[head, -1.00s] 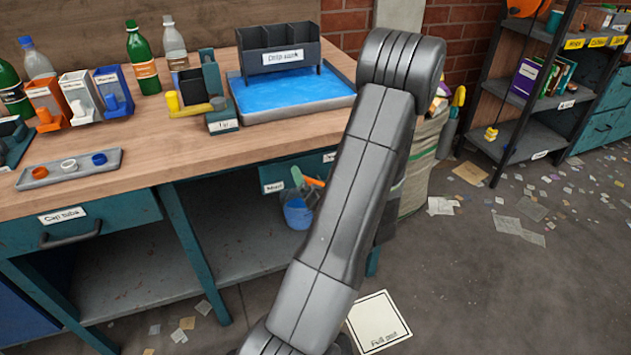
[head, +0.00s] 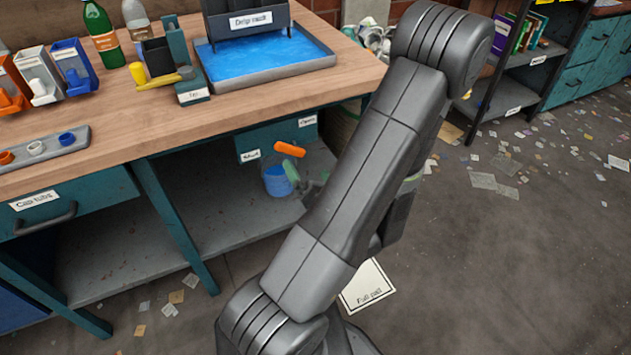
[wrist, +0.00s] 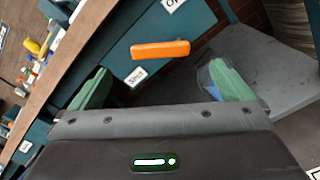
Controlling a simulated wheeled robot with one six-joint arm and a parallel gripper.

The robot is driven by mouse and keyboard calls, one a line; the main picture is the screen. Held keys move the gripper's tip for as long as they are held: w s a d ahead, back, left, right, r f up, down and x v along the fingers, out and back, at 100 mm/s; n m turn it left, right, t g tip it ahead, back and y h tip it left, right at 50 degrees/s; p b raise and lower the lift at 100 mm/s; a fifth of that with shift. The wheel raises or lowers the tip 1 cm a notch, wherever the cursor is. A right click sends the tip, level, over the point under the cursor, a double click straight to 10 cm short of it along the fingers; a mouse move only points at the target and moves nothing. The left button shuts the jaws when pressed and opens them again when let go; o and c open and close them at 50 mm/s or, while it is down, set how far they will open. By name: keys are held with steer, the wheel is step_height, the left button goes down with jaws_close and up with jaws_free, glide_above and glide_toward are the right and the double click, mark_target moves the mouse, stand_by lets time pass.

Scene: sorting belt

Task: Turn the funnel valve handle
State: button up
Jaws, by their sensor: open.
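The orange valve handle (head: 290,149) sticks out below the bench top, in front of a teal panel (head: 272,142). A label reading Shut (head: 250,156) is at its lower left and one reading Open (head: 307,121) at its upper right. In the wrist view the handle (wrist: 160,49) lies nearly level ahead of my gripper (wrist: 159,68), between the lines of its two green fingers. The fingers are wide apart with nothing between them. In the head view my arm hides most of the gripper. I see no funnel that I can name for sure.
A blue bucket (head: 277,181) stands on the lower shelf (head: 230,218) below the handle. The bench top (head: 140,120) overhangs it and carries a blue tray (head: 262,62), bottles and cap bins. A bench leg (head: 180,225) stands at left.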

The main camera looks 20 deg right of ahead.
steer(key=shift+s+d, duration=0.15)
steer(key=shift+s, duration=0.6)
steer(key=shift+s+d, duration=0.1)
steer(key=shift+s, duration=0.6)
